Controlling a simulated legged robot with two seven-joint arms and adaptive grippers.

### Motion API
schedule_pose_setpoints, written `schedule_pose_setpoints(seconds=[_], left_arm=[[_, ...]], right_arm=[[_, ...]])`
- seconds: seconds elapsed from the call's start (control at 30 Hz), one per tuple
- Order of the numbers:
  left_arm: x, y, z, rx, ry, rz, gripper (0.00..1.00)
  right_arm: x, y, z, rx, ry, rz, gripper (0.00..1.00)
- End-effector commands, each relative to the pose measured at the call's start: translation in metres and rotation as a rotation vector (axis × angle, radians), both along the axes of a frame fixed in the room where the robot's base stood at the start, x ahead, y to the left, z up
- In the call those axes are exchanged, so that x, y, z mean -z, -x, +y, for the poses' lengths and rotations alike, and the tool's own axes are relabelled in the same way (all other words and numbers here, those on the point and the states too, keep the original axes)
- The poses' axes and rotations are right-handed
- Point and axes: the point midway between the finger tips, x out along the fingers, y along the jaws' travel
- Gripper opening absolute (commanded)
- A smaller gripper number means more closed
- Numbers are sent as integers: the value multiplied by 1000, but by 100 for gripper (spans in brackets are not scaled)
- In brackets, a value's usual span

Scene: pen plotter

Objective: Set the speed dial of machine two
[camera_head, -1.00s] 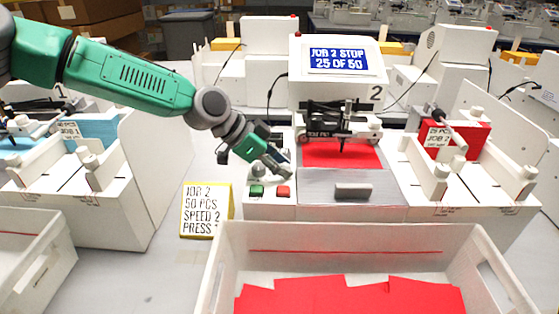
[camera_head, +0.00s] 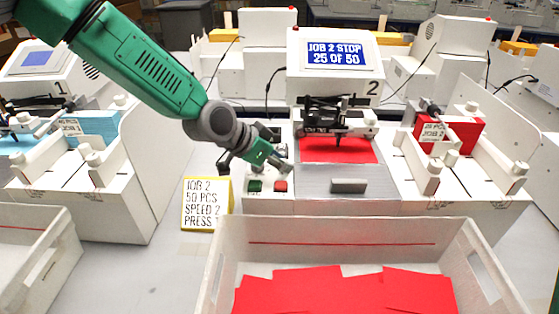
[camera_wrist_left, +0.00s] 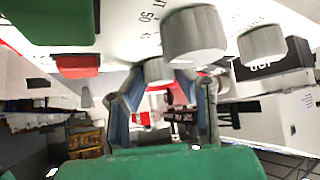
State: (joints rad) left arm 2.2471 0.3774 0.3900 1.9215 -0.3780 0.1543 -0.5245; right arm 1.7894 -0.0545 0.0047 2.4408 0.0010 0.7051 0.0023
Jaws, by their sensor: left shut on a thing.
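Machine two (camera_head: 335,52) stands at the back centre; its screen (camera_head: 335,55) reads "JOB 2 STOP 25 OF 50". Its control panel carries a green button (camera_head: 255,186), a red button (camera_head: 281,186) and grey knobs. My left gripper (camera_head: 281,168) is down at this panel, just above the red button, and covers part of it. In the left wrist view, a grey dial knob (camera_wrist_left: 157,70) sits between the closed fingers. Two more grey knobs (camera_wrist_left: 194,35) (camera_wrist_left: 262,45) stand beside it. I cannot read the held knob's setting. My right gripper is not in view.
A yellow-edged card (camera_head: 206,204) reads "JOB 2, 50 PCS, SPEED 2, PRESS", its last part cut off. A white bin (camera_head: 345,229) with red sheets stands in front. Machine one (camera_head: 50,62) is at the left, and a feeder with red cards (camera_head: 462,134) at the right.

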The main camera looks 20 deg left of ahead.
Motion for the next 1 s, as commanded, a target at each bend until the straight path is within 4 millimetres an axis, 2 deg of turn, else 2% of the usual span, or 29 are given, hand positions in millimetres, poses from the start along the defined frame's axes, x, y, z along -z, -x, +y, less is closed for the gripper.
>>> schedule_pose_setpoints(seconds=[0.17, 0.2, 0.57, 1.0], left_arm=[[-5, -4, -1, -2, 5, -15, 0], [-5, -4, -1, -1, 5, -16, 32], [-9, 3, 5, -1, 4, -10, 32], [-69, 46, 45, -1, 6, -12, 32]], right_arm=[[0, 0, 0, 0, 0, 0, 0], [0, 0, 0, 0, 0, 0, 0], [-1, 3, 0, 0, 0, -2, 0], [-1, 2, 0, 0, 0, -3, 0]])
